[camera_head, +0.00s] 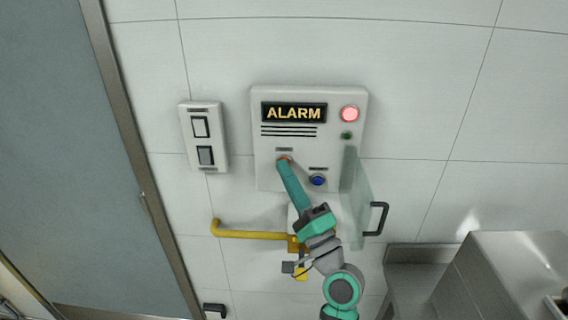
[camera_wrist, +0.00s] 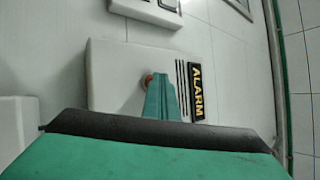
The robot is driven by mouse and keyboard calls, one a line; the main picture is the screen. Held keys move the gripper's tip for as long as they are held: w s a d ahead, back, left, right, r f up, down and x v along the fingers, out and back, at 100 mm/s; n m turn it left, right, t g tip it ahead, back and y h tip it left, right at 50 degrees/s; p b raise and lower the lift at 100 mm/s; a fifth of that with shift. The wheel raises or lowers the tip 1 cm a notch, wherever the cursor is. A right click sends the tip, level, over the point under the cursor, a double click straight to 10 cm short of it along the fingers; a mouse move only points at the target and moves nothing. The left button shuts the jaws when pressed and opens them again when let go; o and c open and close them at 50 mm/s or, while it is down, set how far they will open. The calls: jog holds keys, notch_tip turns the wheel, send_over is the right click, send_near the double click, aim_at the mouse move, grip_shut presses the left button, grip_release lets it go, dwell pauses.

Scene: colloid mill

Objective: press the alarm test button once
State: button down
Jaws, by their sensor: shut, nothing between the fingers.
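The white alarm panel (camera_head: 265,178) is on the tiled wall, with a lit "ALARM" sign (camera_head: 294,112) and a glowing red lamp (camera_head: 349,114). An orange-red button (camera_head: 285,157) sits low on the panel's left and is mostly hidden by my fingertips; it also shows in the wrist view (camera_wrist: 149,79). A blue button (camera_head: 318,180) is to its lower right. The small labels above both are unreadable. My gripper (camera_head: 283,163) is shut and empty, its tips at the orange-red button. I cannot tell whether they touch or press it.
A clear cover (camera_head: 358,200) with a black handle (camera_head: 377,218) stands swung out at the panel's right. A double switch plate (camera_head: 219,150) is to the left. A yellow lever (camera_head: 245,233) is below the panel. A metal counter (camera_head: 500,280) is at lower right.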

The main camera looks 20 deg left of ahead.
jog(key=shift+s, duration=0.1)
dwell(0.3)
jog(key=shift+s+d, duration=0.3)
jog(key=shift+s, duration=0.4)
jog(key=s, duration=0.2)
jog(key=s+d, duration=0.1)
jog(key=s, duration=0.1)
jog(key=shift+s+d, duration=0.15)
jog(key=shift+s, duration=0.25)
dwell(0.6)
